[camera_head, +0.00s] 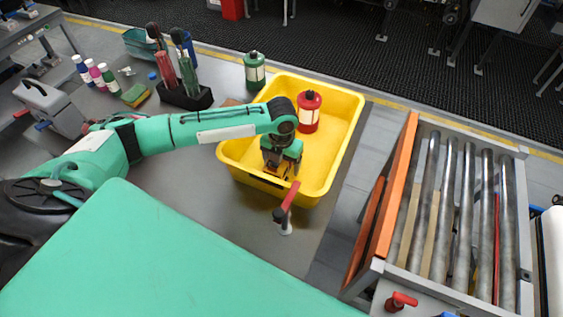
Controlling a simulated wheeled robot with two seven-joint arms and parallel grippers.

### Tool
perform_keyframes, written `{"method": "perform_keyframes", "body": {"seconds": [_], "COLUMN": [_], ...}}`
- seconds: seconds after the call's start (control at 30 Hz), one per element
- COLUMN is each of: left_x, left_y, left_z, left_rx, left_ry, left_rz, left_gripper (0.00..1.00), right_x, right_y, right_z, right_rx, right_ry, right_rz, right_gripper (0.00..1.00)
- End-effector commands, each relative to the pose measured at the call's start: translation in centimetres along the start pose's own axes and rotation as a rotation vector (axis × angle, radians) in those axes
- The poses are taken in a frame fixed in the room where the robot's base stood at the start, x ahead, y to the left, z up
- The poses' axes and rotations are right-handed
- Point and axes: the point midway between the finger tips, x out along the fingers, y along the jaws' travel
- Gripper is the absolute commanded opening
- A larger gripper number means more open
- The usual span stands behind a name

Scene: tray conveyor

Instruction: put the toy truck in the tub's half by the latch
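The yellow tub (344,135) stands on the grey table. A red canister (309,112) with a pale label stands upright in its far part. My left gripper (278,172) points down inside the tub, over its near left part. A small orange and dark shape shows at its fingertips; it may be the toy truck, but the gripper mostly hides it. I cannot tell whether the fingers are closed on it or apart. A red-handled latch (289,200) stands on the table just outside the tub's near side. My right gripper is not in view.
A green canister (254,71) stands behind the tub. A black tool holder (187,98), a sponge (135,95) and several small bottles (95,74) are at the back left. A roller conveyor (455,205) with an orange board (397,188) stands to the right, beyond a gap.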

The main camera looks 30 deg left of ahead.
Motion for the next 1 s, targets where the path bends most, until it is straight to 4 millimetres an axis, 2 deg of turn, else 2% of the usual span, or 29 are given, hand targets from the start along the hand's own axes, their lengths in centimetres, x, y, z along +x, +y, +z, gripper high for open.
{"method": "perform_keyframes", "body": {"seconds": [0.17, 0.4, 0.6, 0.8, 1.0], "left_x": [-2.0, -7.2, -10.7, -12.1, -12.2], "left_y": [0.0, 0.0, 0.0, 0.0, 0.0], "left_z": [0.1, 0.1, 0.1, 0.1, 0.1], "left_rx": [0.001, 0.001, 0.0, -0.001, -0.001], "left_ry": [-0.005, -0.006, -0.004, -0.001, 0.0], "left_rz": [-0.001, 0.0, -0.001, -0.001, 0.0], "left_gripper": [0.78, 0.78, 0.78, 0.78, 0.78], "right_x": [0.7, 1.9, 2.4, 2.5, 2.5], "right_y": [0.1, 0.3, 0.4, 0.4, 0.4], "right_z": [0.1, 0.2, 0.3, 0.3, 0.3], "right_rx": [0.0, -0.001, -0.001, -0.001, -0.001], "right_ry": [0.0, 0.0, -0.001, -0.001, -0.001], "right_rz": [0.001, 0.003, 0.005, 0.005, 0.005], "right_gripper": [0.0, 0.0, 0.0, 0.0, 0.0]}}
